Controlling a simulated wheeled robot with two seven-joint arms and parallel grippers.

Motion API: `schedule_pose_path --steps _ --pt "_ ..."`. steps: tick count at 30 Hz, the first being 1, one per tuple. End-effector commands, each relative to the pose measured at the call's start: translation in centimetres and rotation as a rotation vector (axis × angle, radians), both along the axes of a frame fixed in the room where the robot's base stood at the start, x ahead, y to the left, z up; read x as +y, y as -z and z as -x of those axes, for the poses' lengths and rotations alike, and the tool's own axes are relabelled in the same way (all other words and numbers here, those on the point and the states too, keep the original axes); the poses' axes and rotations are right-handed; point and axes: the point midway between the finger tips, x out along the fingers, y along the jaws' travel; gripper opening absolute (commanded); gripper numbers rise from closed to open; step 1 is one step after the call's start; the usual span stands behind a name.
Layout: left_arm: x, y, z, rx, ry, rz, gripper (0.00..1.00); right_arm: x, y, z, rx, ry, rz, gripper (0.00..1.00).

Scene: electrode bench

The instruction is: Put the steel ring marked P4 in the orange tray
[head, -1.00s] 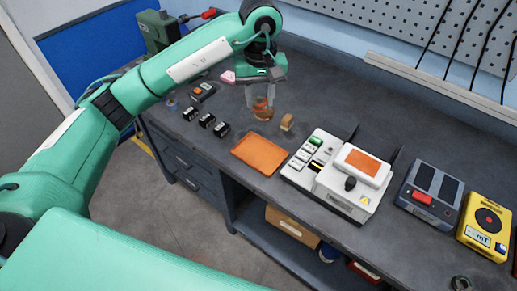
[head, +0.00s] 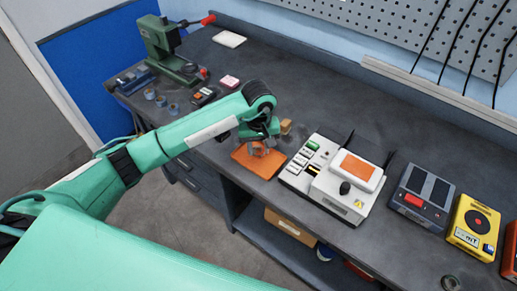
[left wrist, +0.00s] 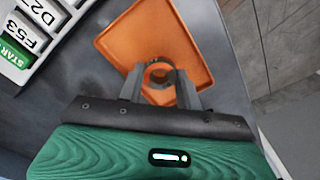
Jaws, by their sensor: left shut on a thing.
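The orange tray (head: 246,166) lies flat on the bench, left of the white instrument. My left gripper (head: 260,149) points down over the tray. In the left wrist view its two fingers (left wrist: 159,88) are shut on a steel ring (left wrist: 158,65), with the orange tray (left wrist: 118,40) behind it. I cannot tell whether the ring touches the tray floor. Its mark is not readable, so I cannot confirm P4. My right gripper is not in view.
The white instrument (head: 322,188) with labelled keys stands right of the tray. A small tan block (head: 286,127) is behind the tray. Several small rings (head: 161,101) stand at the left, near a green press (head: 160,48). A grey unit (head: 424,195) and yellow meter (head: 474,226) are at right.

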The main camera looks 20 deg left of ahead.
Motion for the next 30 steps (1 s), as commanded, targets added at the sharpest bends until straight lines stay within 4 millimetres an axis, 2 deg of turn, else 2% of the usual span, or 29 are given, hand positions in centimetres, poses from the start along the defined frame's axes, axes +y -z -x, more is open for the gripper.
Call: schedule_pose_path --steps 4,15,16,19,30 --pt "-0.1 1.8 0.1 0.002 0.000 0.001 0.06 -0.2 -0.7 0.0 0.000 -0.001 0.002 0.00" --pt "0.0 2.4 0.0 -0.001 0.001 0.000 0.05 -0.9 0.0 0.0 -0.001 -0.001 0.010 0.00" --pt "0.0 2.3 0.0 -0.001 0.001 0.000 0.39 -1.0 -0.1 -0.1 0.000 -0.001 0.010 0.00" --pt "0.0 2.2 0.0 0.000 0.001 0.000 0.56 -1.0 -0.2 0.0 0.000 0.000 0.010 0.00" --pt "0.0 1.9 0.0 0.000 0.000 0.001 0.56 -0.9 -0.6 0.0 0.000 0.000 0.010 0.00"
